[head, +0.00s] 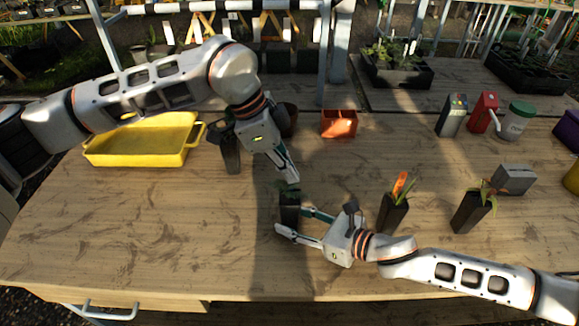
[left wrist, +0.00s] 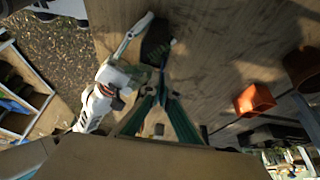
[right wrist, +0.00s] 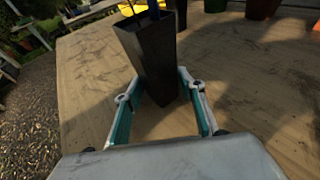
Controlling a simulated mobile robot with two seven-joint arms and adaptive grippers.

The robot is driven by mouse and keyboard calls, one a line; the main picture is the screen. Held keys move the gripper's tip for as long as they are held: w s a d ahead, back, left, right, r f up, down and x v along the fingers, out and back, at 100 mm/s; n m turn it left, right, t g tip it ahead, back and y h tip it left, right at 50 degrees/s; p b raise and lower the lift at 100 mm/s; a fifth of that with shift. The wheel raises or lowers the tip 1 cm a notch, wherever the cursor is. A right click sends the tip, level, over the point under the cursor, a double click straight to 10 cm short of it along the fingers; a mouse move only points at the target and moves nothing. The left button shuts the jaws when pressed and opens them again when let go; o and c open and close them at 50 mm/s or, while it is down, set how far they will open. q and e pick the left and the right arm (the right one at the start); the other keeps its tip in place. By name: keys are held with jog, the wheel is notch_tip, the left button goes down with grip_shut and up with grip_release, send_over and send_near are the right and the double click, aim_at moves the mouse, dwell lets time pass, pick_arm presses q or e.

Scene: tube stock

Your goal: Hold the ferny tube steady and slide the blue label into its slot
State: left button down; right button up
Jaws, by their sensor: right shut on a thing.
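The dark square tube (head: 289,209) stands near the middle of the table, with a little green at its top; I take it for the ferny tube. It also shows in the right wrist view (right wrist: 152,55) and the left wrist view (left wrist: 156,42). My right gripper (head: 291,221) is shut on it low down, one finger on each side. My left gripper (head: 292,181) is just above its top, fingertips together in the left wrist view (left wrist: 161,88). A small bluish piece shows at the tube's mouth in the right wrist view; I cannot tell whether it is the blue label or a fingertip.
A tube with an orange label (head: 393,214) and another planted tube (head: 470,212) stand to the right. A yellow tray (head: 140,157) and a dark tube (head: 231,157) are at left. An orange pot (head: 339,124) stands behind. The front left of the table is clear.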

pick_arm(q)
jog(key=shift+f, duration=0.3)
jog(key=shift+f, duration=0.2)
dwell(0.3)
jog(key=c, duration=2.2)
grip_release()
jog(key=shift+r, duration=0.1)
jog(key=v, duration=1.1)
jog(key=shift+a+r, duration=0.25)
jog(key=shift+r, duration=0.1)
pick_arm(e)
jog(key=o, duration=0.9)
